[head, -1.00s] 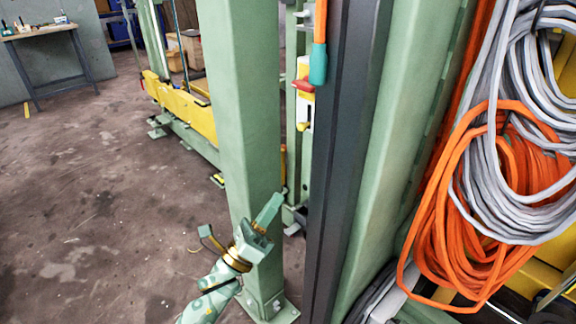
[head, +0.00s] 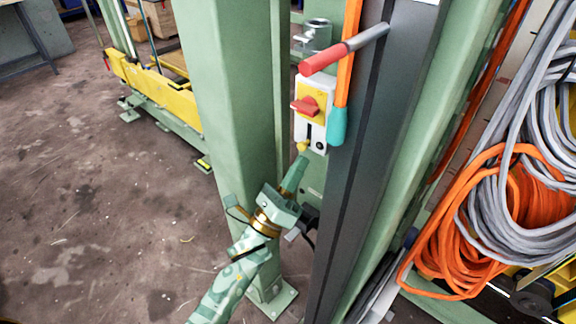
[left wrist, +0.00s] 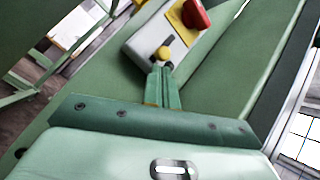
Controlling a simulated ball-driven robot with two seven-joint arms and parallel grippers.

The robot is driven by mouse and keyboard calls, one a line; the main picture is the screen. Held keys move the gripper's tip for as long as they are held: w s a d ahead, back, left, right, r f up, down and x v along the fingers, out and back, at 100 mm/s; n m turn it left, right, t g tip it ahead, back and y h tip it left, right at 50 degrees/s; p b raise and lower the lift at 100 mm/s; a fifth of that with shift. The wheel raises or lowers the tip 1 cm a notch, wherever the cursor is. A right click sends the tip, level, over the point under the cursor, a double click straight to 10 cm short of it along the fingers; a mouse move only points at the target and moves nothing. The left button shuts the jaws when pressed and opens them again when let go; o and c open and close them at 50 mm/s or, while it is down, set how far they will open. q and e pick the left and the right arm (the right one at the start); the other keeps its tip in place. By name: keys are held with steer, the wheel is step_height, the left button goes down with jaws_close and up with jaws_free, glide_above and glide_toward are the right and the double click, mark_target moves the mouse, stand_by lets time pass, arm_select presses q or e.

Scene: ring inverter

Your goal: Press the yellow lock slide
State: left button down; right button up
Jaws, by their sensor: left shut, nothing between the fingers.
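The yellow lock slide (head: 302,147) is a small knob in a dark slot low on a white switch box (head: 316,143). A red rotary handle (head: 305,105) on a yellow plate sits above it. In the left wrist view the yellow slide (left wrist: 163,53) shows just beyond my fingertips, with the red handle (left wrist: 195,14) above right. My left gripper (head: 299,163) is shut and empty, its tip just below the slide; I cannot tell whether they touch. It also shows in the left wrist view (left wrist: 160,70). My right gripper is not in view.
A green column (head: 235,100) stands left of the box and a dark post (head: 365,130) right of it. A red-gripped lever (head: 322,62) and an orange cable with a teal end (head: 337,126) are close by. Orange and grey cable coils (head: 465,225) hang at right.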

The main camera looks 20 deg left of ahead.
arm_select(q)
steer(key=shift+r, duration=0.15)
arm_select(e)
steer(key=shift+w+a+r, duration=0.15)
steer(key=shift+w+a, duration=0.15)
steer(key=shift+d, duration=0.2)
